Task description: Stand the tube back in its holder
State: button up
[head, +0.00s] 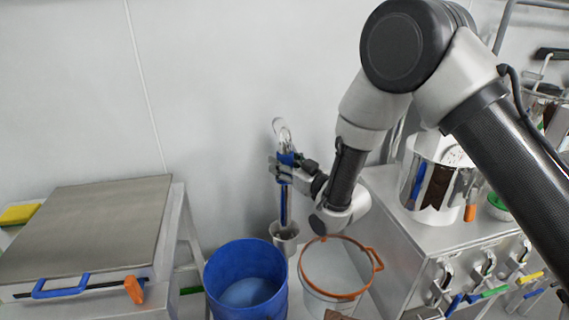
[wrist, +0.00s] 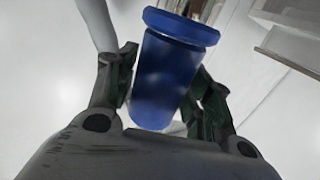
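The tube (head: 284,205) is long and upright, with a blue collar near the top and a pale looped hose above it. My gripper (head: 284,170) is around its blue upper part. In the wrist view, a blue cylinder of the tube (wrist: 168,75) fills the space between the two fingers of my gripper (wrist: 163,88), which appear shut on it. The holder (head: 286,240) is a small grey cup below, behind the blue drum. The tube's lower end is at the cup's mouth in the picture; whether it is inside the cup or in front of it, I cannot tell.
A blue drum (head: 246,282) and a white bucket with an orange rim (head: 333,268) stand in front of the holder. A steel-topped bench (head: 90,225) is at left. A steel cabinet (head: 400,255) with a metal pot (head: 435,185) is at right. The wall behind is bare.

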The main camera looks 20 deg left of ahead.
jog(key=shift+o, duration=0.8)
jog(key=shift+f, duration=0.1)
jog(key=v, duration=1.2)
